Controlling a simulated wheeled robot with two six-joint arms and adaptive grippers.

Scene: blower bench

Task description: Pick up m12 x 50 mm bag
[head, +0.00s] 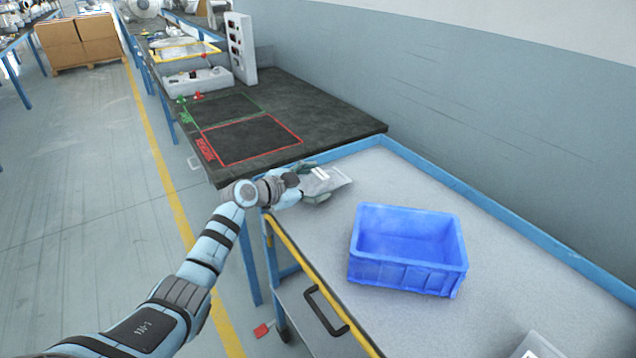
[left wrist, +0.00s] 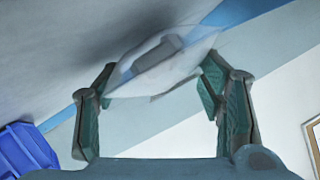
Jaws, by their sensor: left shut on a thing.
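In the left wrist view the bag (left wrist: 165,64) spans between the two fingers of my left gripper (left wrist: 160,85). I cannot tell whether the bag still touches the surface. My right gripper is not in view.
An empty blue bin (head: 407,265) stands on the cart, right of the held bag; it also shows in the left wrist view (left wrist: 25,150). Another pale bag (head: 536,346) lies at the bottom edge. A dark bench mat with a red-outlined area (head: 250,140) lies beyond. Blue rims edge the cart.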

